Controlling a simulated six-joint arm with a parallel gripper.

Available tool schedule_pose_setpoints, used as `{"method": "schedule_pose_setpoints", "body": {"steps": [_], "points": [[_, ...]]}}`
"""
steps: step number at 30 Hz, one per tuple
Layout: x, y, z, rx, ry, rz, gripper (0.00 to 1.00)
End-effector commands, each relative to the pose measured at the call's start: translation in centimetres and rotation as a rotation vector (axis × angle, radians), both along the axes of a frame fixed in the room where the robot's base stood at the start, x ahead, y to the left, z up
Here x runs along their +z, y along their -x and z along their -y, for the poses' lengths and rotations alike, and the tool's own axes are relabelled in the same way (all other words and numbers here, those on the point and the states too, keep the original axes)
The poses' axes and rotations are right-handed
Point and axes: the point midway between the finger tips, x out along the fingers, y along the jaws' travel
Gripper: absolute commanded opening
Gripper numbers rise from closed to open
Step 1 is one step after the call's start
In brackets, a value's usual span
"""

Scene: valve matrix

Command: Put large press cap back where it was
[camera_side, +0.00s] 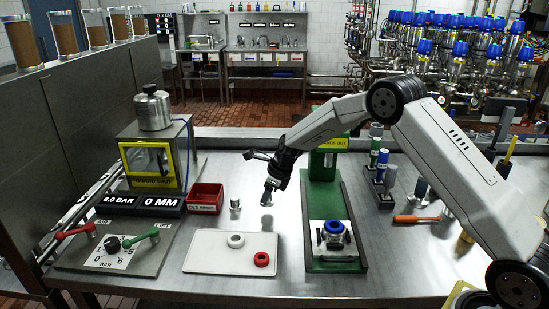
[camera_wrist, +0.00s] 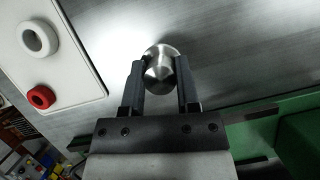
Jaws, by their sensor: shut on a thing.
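My gripper (camera_side: 269,192) points down between the white tray and the green press. In the wrist view my gripper (camera_wrist: 160,80) has its two dark fingers shut on a round, shiny metal cap (camera_wrist: 160,62). The cap (camera_side: 266,199) shows as a small metal piece below the fingers in the side view. It seems to be held a little above the steel bench. The green press (camera_side: 350,232) stands just right of my gripper, with a blue-topped clear and metal part (camera_side: 333,236) on its base.
A white tray (camera_side: 208,264) holds a white ring (camera_side: 236,240) and a red ring (camera_side: 261,259). A small metal cylinder (camera_side: 235,205) stands left of my gripper, beside a red bin (camera_side: 206,197). Blue and green bottles (camera_side: 381,166) stand right of the press. Bare bench lies around my gripper.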

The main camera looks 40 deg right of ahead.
Motion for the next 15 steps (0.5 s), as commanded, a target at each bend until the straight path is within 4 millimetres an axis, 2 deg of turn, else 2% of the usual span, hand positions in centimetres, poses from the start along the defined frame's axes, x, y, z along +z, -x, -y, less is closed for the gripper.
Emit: {"method": "schedule_pose_setpoints", "body": {"steps": [1,6,15], "points": [[-0.9,0.1,0.0,0.0,0.0,-0.005,0.0],[-2.5,0.1,0.0,-0.001,0.0,-0.002,0.0],[-2.8,0.1,0.0,-0.001,0.002,-0.001,0.0]]}}
